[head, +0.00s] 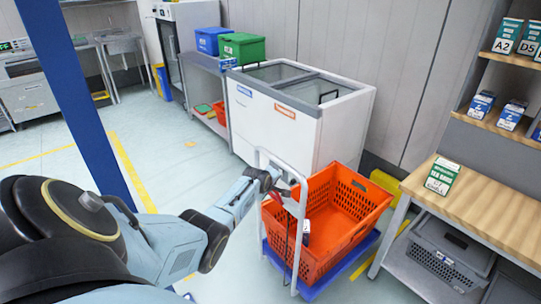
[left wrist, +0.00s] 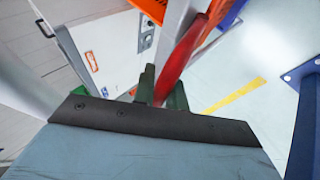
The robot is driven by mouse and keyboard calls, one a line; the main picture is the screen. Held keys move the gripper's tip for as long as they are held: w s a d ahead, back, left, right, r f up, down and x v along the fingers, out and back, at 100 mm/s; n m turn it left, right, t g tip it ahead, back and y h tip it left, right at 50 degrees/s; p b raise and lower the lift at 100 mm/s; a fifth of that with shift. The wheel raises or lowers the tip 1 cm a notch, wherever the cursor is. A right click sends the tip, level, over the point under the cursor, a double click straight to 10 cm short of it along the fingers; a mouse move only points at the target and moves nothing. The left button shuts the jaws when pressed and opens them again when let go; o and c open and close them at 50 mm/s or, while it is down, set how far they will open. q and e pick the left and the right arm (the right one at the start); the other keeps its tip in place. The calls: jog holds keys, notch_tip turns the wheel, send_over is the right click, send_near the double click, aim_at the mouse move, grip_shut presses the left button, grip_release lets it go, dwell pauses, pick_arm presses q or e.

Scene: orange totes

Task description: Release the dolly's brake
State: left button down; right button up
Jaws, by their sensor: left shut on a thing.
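The dolly has a blue base (head: 312,288) and a pale upright push handle (head: 301,240). An orange crate (head: 352,226) stands on its base. My left gripper (head: 281,186) is at the handle's upper part, on its near side. In the left wrist view, the dark fingers of my left gripper (left wrist: 162,90) are shut on a red lever (left wrist: 182,58), which runs beside the pale handle post. The fingers partly hide the lever's lower end. My right gripper is not in view.
A white chest freezer (head: 272,128) stands behind the dolly. A wooden-topped bench (head: 490,205) with a grey crate (head: 447,255) below stands at the right. A blue post (head: 85,105) rises at the left. The floor left of the dolly is clear.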

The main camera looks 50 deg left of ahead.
pick_arm(q)
jog(key=shift+s+f, duration=0.1)
dwell(0.7)
jog(key=c, duration=1.4)
grip_release()
jog(key=shift+c, duration=0.2)
jog(key=shift+s+d+r+p, duration=0.15)
jog(key=shift+r+p, duration=0.2)
jog(key=shift+p, duration=0.2)
jog(key=shift+s+d+r+p, duration=0.1)
jog(key=shift+r+p, duration=0.25)
jog(key=shift+p, duration=0.2)
jog(key=s+d+r+p, duration=0.2)
jog(key=r+p, duration=0.4)
jog(key=p, duration=0.1)
jog(key=s+d+r+p, duration=0.3)
jog(key=r+p, duration=0.3)
jog(key=p, duration=0.2)
